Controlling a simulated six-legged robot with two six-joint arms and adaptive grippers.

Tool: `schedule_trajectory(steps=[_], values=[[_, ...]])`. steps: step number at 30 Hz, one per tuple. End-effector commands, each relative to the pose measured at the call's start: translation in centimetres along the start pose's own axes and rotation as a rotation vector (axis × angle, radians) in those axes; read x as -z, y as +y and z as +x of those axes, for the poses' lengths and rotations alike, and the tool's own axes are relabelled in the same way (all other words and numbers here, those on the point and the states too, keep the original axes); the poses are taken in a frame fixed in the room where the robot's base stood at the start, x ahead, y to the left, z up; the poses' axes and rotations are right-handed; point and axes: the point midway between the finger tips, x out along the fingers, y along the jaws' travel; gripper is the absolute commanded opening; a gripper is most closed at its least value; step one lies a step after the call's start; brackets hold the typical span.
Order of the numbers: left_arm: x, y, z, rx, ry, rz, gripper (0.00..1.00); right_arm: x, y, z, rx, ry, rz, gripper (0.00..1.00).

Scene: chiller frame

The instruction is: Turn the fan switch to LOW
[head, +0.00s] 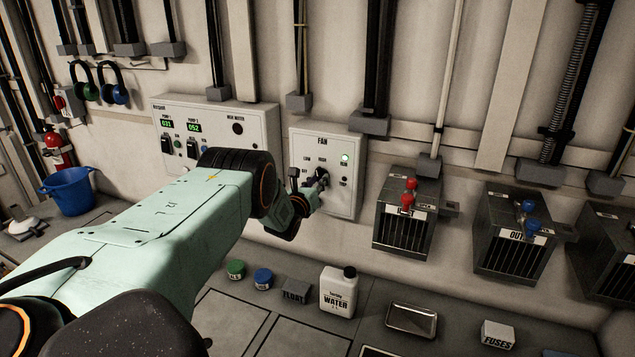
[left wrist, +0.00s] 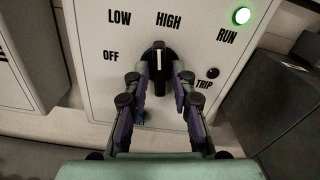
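The fan switch, a black round knob with a white pointer line (left wrist: 158,60), sits on the white FAN panel (head: 325,150). In the left wrist view the pointer stands nearly upright, toward HIGH and to the right of LOW. OFF is printed at the left, TRIP at the lower right. The green RUN lamp (head: 344,158) is lit. My left gripper (left wrist: 162,72) has its purple-padded fingers on either side of the knob. Whether both pads press on it is not clear. In the head view my left gripper (head: 313,187) partly covers the knob. My right gripper is out of view.
A control panel (head: 257,125) with two displays is left of the FAN panel. A metal box with red valves (head: 405,230) stands close on the right. A white water jug (head: 338,291), a green tin (head: 235,269) and a blue tin (head: 263,278) sit below.

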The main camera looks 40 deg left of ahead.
Motion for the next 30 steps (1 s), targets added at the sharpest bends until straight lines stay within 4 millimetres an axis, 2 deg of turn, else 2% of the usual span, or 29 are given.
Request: schedule_trajectory(steps=[1, 8, 16, 24, 30], values=[[-0.02, 0.01, 0.0, 0.0, 0.0, 0.0, 0.18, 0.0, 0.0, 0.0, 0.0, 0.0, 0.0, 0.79], [-0.03, 0.02, -0.01, 0.0, 0.0, 0.0, 0.0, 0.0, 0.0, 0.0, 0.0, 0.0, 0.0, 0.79], [-0.03, 0.02, 0.0, 0.0, -0.001, -0.004, 0.0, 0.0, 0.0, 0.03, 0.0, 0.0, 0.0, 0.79], [-0.02, 0.03, 0.02, 0.0, -0.002, -0.119, 0.0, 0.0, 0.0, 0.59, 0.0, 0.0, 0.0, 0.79], [-0.07, 0.01, 0.01, 0.0, -0.002, -0.126, 0.0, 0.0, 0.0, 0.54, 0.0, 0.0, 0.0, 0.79]])
